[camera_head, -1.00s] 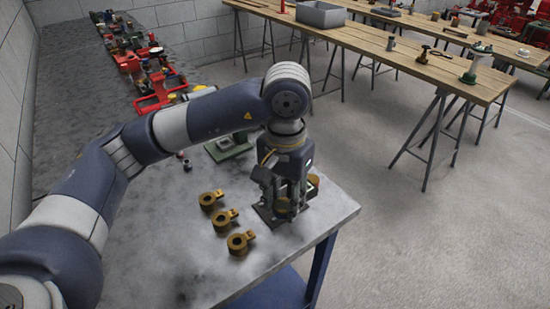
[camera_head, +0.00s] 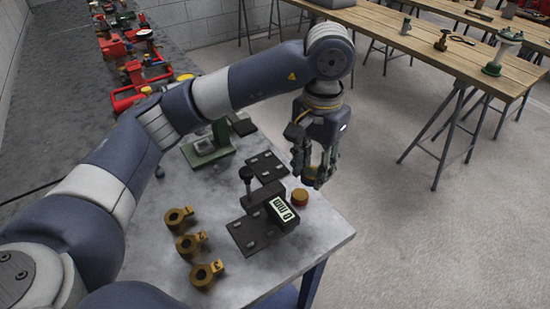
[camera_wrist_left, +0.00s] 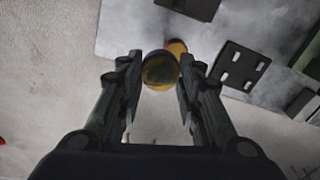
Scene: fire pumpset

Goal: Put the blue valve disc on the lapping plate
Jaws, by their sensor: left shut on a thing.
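My left gripper (camera_head: 314,172) is shut on a small round disc (camera_wrist_left: 160,70), raised over the right edge of the steel bench. In the left wrist view the disc has a blue rim and a dull yellow-green face, and sits between the fingertips (camera_wrist_left: 158,78). In the head view the fingers mostly hide it. A dark plate with pale slots (camera_head: 266,165) lies on the bench left of the gripper, and also shows in the left wrist view (camera_wrist_left: 238,66). I cannot tell which plate is the lapping plate. My right gripper is not in view.
An orange-brown disc (camera_head: 300,199) sits on the bench near the gripper. A gauge with a display (camera_head: 284,209) stands on a dark base. Several brass ringed parts (camera_head: 188,244) lie in front-left. A green fixture (camera_head: 207,149) is behind. Bare bench shows at front right.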

